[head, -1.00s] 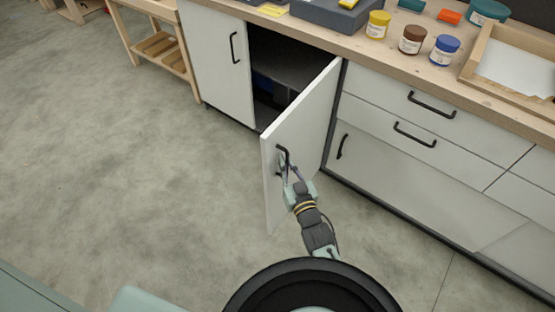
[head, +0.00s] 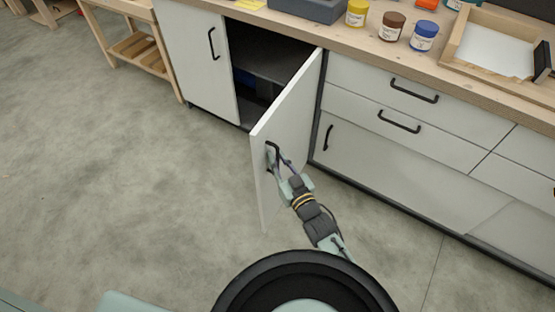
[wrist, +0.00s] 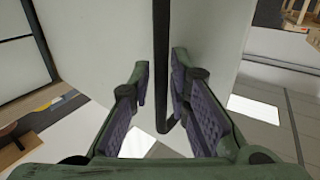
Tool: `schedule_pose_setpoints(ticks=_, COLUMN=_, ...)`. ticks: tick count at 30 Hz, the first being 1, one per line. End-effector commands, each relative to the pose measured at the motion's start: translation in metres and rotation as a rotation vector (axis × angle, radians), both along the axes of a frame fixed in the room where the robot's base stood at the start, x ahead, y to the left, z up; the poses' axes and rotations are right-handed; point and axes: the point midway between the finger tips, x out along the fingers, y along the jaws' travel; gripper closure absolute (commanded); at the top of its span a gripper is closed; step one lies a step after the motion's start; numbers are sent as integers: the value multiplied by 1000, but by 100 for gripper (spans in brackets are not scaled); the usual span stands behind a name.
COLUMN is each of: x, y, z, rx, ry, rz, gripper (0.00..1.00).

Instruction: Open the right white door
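The right white door (head: 292,130) stands swung well out from its cabinet, and the dark interior (head: 268,62) shows behind it. Its black bar handle (head: 272,156) is upright near the free edge. My gripper (head: 279,163) is at this handle, on the door's outer face. In the wrist view the handle (wrist: 162,60) runs between the two fingers of my gripper (wrist: 161,85). The fingers are apart, with a visible gap to the bar on each side. The closed left white door (head: 200,55) is beside the opening.
A wooden counter (head: 450,85) with paint jars (head: 391,26) and a wooden tray (head: 490,75) runs above. Closed white drawers (head: 385,95) lie right of the door. A wooden shelf stand (head: 130,40) is at left. The concrete floor (head: 110,170) left of the door is clear.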

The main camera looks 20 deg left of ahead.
Motion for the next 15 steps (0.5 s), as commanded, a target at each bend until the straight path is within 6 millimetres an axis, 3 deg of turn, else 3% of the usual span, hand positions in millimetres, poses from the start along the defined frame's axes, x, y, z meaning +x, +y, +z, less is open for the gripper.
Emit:
schedule_pose_setpoints(ticks=4, x=0, y=0, z=2, rx=2, ry=-4, rz=0, gripper=71)
schedule_pose_setpoints(ticks=15, x=-2, y=-4, z=3, rx=0, ry=-6, rz=-2, gripper=70)
